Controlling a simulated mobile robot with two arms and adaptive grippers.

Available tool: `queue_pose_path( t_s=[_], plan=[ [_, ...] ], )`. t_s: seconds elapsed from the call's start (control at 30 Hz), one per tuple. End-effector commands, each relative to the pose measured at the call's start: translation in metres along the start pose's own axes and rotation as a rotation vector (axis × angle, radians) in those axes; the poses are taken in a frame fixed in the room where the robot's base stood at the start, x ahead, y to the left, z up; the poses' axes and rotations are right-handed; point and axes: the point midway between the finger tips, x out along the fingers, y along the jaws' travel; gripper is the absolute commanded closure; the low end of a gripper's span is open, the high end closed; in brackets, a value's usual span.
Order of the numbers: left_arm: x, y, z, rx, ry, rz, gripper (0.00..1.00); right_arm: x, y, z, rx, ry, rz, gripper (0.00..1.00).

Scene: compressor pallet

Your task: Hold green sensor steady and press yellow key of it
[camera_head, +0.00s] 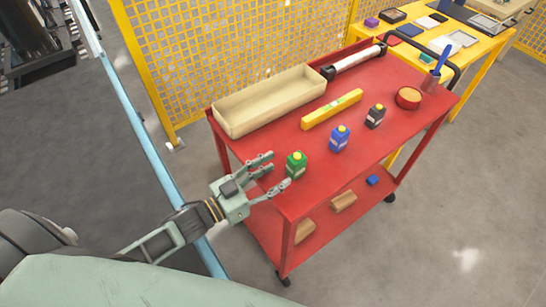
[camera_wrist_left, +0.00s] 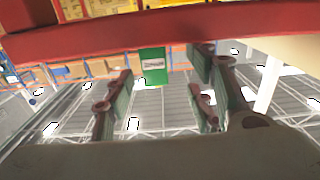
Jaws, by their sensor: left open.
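The green sensor (camera_head: 296,167) stands upright near the front left edge of the red cart's top, with its yellow key (camera_head: 297,155) on top. My left gripper (camera_head: 277,171) is open and empty, its fingers spread and pointing at the sensor from the left. The sensor looks just beyond the fingertips, not gripped. In the left wrist view, the green sensor (camera_wrist_left: 153,66) shows ahead between the spread fingers of the left gripper (camera_wrist_left: 160,85); its yellow key does not show clearly there. My right gripper is not in view.
On the red cart (camera_head: 345,180) stand a blue sensor (camera_head: 340,140) and a dark one (camera_head: 375,116), right of the green one. A yellow table (camera_head: 480,50) stands behind.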

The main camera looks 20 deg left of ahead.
Motion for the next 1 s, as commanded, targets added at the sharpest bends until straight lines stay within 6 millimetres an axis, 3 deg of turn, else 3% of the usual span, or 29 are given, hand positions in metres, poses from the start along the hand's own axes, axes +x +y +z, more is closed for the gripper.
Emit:
queue_pose_path(
  t_s=[0.3,0.37,0.47,0.73,0.93,1.0],
  plan=[
    [0.041,0.000,-0.003,0.000,0.004,-0.001,0.50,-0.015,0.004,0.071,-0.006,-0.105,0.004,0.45],
    [0.050,0.000,-0.003,-0.001,0.003,-0.001,0.50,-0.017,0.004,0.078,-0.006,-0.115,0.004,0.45],
    [0.063,0.000,-0.002,0.000,0.002,-0.001,0.50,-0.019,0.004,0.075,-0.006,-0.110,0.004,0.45],
    [0.077,0.000,-0.001,0.000,0.001,0.000,0.50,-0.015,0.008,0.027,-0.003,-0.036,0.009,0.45],
    [0.077,0.000,0.000,0.000,0.001,0.000,0.50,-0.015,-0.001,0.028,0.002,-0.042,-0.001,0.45],
    [0.077,0.000,0.000,0.000,0.001,0.000,0.56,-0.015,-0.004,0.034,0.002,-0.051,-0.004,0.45]
  ],
)
